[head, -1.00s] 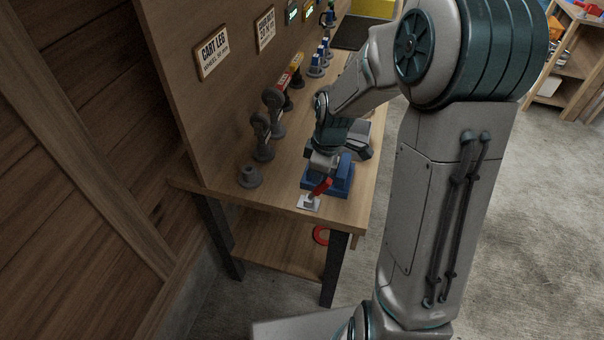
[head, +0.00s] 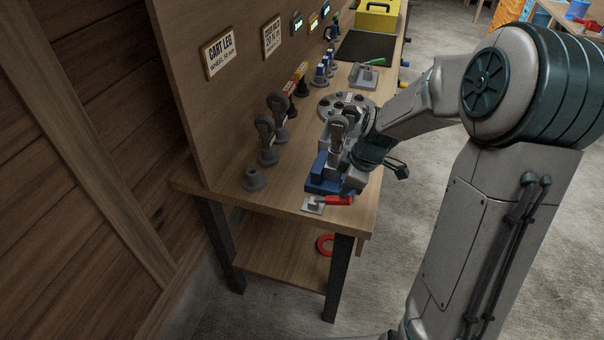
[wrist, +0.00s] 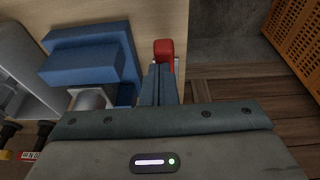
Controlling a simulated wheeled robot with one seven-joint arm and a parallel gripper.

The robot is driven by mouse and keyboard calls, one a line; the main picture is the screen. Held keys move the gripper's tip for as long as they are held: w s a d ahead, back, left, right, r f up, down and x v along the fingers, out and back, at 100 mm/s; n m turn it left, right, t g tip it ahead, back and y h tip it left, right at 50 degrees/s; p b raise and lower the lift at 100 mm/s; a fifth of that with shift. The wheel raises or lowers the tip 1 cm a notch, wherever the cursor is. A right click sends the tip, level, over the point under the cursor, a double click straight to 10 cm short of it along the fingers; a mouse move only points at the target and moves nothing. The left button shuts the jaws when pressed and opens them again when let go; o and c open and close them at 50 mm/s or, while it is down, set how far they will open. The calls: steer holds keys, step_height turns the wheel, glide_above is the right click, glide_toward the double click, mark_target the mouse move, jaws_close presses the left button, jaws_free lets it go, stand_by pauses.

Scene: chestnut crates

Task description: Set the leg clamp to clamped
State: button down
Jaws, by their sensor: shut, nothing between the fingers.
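The leg clamp shows at the near end of the bench as a red handle (head: 340,200) on a small pale base plate (head: 313,206). The handle lies low and points right, beside a blue block (head: 318,182). In the wrist view the red handle (wrist: 163,49) is just beyond the tips of my gripper (wrist: 158,72), with the blue block (wrist: 90,58) to the left. My gripper is shut and empty, close to the handle; I cannot tell if they touch. The gripper partly hides the clamp.
Grey wheel-like parts (head: 267,140) and a grey stub (head: 254,180) stand along the back panel. A round grey disc (head: 338,103) lies farther along the bench. An orange crate (wrist: 297,40) stands on the floor, clear of the bench.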

steer(key=shift+s+d+f, duration=0.1)
steer(key=shift+s+f, duration=0.45)
steer(key=shift+f, duration=0.2)
steer(key=shift+d, duration=0.1)
steer(key=r+p, duration=0.1)
steer(key=r, duration=0.1)
steer(key=w+r+p, duration=0.1)
steer(key=a+r+p, duration=0.1)
steer(key=r, duration=0.1)
steer(key=shift+w+a+r, duration=0.1)
steer(key=shift+w+r, duration=0.1)
steer(key=shift+r, duration=0.15)
steer(key=s+d+r+b, duration=0.2)
steer(key=d+r, duration=0.3)
steer(key=d, duration=0.2)
steer(key=shift+s+d, duration=0.35)
steer(key=shift+s, duration=0.05)
